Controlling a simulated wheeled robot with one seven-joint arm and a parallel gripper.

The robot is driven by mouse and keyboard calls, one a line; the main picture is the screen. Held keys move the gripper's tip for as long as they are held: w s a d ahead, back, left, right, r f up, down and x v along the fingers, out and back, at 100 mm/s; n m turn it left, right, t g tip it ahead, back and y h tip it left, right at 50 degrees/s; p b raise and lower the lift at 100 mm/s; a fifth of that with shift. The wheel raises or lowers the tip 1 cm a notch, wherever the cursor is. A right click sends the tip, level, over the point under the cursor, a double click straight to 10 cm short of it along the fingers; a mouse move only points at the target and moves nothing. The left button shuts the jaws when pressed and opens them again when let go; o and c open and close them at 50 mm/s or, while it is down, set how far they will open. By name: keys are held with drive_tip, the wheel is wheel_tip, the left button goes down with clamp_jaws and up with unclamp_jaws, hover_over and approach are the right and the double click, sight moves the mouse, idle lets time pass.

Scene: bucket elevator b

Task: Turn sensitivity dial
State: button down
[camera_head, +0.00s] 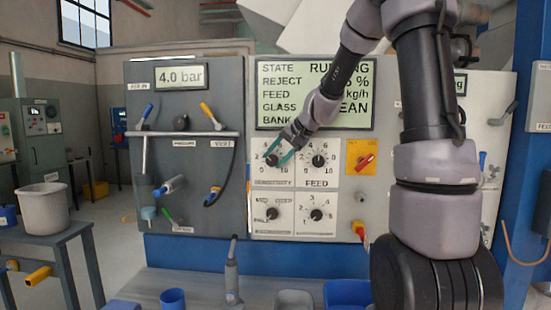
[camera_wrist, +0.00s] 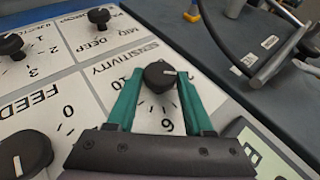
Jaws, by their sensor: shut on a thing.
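The sensitivity dial (camera_wrist: 160,77) is a black round knob with a white pointer line, on a white plate lettered SENSITIVITY. In the head view the dial (camera_head: 272,160) is at the upper left of the group of dials, partly covered by my gripper (camera_head: 278,155). In the wrist view my gripper (camera_wrist: 158,92) has its green fingers on either side of the knob, closed on it. The pointer line points to the right in the wrist view, away from the printed 10 and 6. Some scale numbers are hidden by the fingers.
The feed dial (camera_head: 318,161) is just to the right, with two more dials below. A red switch on a yellow plate (camera_head: 362,157) is further right. The display (camera_head: 315,95) is above. A grey panel with a hose and levers (camera_head: 185,150) stands at the left.

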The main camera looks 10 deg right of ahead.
drive_tip(key=shift+c, duration=1.6)
unclamp_jaws()
drive_tip(key=shift+s, duration=0.1)
drive_tip(key=v, duration=1)
drive_tip(key=shift+s+d+r, duration=0.15)
drive_tip(key=shift+s+r, duration=0.05)
drive_tip(key=shift+r, duration=0.1)
drive_tip(key=s+f+n+h, duration=0.1)
drive_tip(key=s+h, duration=0.3)
drive_tip(key=s, duration=2)
drive_tip(key=shift+s+a, duration=0.15)
drive_tip(key=shift+a, duration=0.15)
